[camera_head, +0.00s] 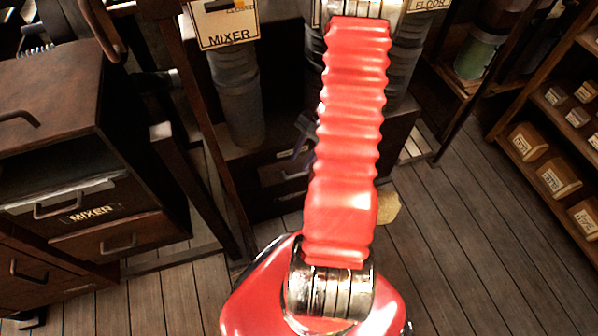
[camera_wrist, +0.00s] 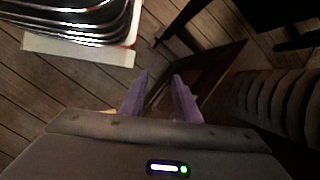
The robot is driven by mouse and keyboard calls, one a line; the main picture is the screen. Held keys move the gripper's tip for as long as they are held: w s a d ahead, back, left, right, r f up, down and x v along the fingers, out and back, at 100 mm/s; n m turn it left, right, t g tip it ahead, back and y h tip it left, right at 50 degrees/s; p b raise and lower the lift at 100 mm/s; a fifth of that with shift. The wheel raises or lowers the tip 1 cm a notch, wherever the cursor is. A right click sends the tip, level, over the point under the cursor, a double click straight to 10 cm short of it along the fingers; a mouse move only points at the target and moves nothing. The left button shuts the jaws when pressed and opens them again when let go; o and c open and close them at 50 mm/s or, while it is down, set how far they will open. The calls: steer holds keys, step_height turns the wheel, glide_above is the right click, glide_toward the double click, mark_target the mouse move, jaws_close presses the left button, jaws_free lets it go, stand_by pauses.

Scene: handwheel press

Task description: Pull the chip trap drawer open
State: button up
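A dark wooden box stands low behind my arm in the head view. Its front carries a drawer (camera_head: 271,174) with a small pale label and a handle (camera_head: 292,176), partly hidden by my arm; I take this for the chip trap drawer. My gripper's purple fingers show in part just in front of the box, beside the label. In the wrist view my gripper (camera_wrist: 160,77) is open, with nothing between the two fingers. Dark wood lies beyond the fingertips there. No handle can be made out in that view, and contact with it cannot be told.
A grey ribbed hose (camera_head: 233,95) comes down to the box below a MIXER sign (camera_head: 228,38). A ribbed hose (camera_wrist: 275,98) is close right of my gripper in the wrist view. A MIXER-labelled cabinet (camera_head: 75,140) stands left, a shelf (camera_head: 545,160) right. Floor is clear at lower right.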

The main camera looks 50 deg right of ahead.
mark_target(296, 175)
steer(key=w+d+f+m+t+h, duration=0.1)
steer(key=d+f+m+t, duration=0.1)
steer(key=d+f+m, duration=0.4)
step_height(296, 175, down, 4)
steer(key=d, duration=0.3)
steer(key=shift+w+r, duration=0.25)
steer(key=shift+w, duration=0.15)
steer(key=shift+a+f, duration=0.1)
steer(key=x, duration=1.3)
steer(key=shift+w+f, duration=0.2)
steer(key=shift+f, duration=0.15)
steer(key=shift+c, duration=0.2)
jaws_close()
